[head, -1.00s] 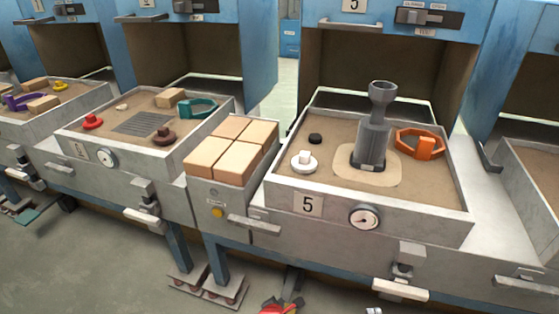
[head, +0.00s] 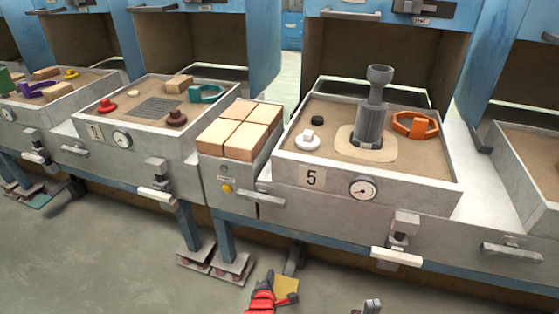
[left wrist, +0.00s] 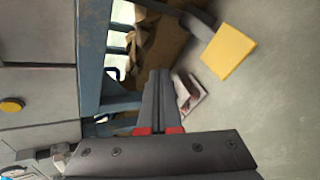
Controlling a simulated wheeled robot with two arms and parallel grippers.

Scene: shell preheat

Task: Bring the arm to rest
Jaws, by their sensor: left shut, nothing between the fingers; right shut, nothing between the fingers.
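My left gripper (head: 265,284), with red parts, shows at the bottom middle of the head view, low in front of the furnace bench. In the left wrist view its fingers (left wrist: 160,78) are together with nothing between them. My right gripper (head: 372,305) shows only as a small grey tip at the bottom edge, right of the left one; it is shut and most of it is cut off. Both grippers are apart from the bench and hold nothing.
Tray 5 (head: 447,197) holds a grey stemmed part (head: 370,122), an orange ring (head: 415,125) and a white knob (head: 307,141). Light blocks (head: 245,138) stand left of it. A yellow pedal (head: 286,288) is beside my left gripper, also in the left wrist view (left wrist: 228,52). Open floor (head: 110,260) lies left.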

